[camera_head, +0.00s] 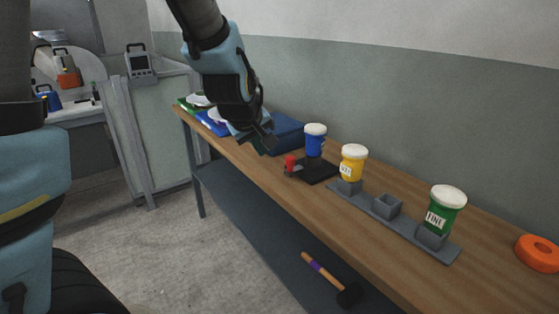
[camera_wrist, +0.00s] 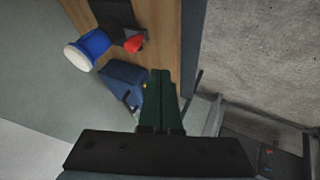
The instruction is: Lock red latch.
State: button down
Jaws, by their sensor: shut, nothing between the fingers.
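The red latch (camera_head: 290,161) stands at the near-left end of a flat black base (camera_head: 318,172) on the wooden bench. It also shows in the wrist view (camera_wrist: 133,43), at the edge of the black base (camera_wrist: 113,13). A blue jar with a white lid (camera_head: 315,143) stands on or right beside the base; it also shows in the wrist view (camera_wrist: 92,45). My gripper (camera_head: 263,148) is in the air left of the latch, apart from it. Its green fingers (camera_wrist: 160,75) are together and empty in the wrist view. Whether the latch is locked I cannot tell.
A dark blue box (camera_head: 287,133) sits behind my gripper on the bench (camera_head: 400,283). A grey rack (camera_head: 405,224) with a yellow jar (camera_head: 353,162) and a green jar (camera_head: 445,209) lies to the right. An orange ring (camera_head: 539,252) is farther right. A mallet (camera_head: 330,278) lies below.

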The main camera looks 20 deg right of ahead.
aim_at(289, 159)
jog(key=w+d+f+p, duration=0.1)
jog(key=d+f, duration=0.1)
jog(key=w+d+f, duration=0.2)
jog(key=f, duration=0.1)
jog(key=w+d+f+p, duration=0.1)
jog(key=w+d+f, duration=0.1)
jog(key=d, duration=0.1)
jog(key=shift+f+p, duration=0.15)
jog(key=shift+p, duration=0.2)
jog(key=shift+w+d+f, duration=0.1)
jog(key=shift+d+f, duration=0.05)
jog(key=shift+d, duration=0.25)
jog(key=shift+w+d, duration=0.2)
jog(key=shift+d, duration=1.05)
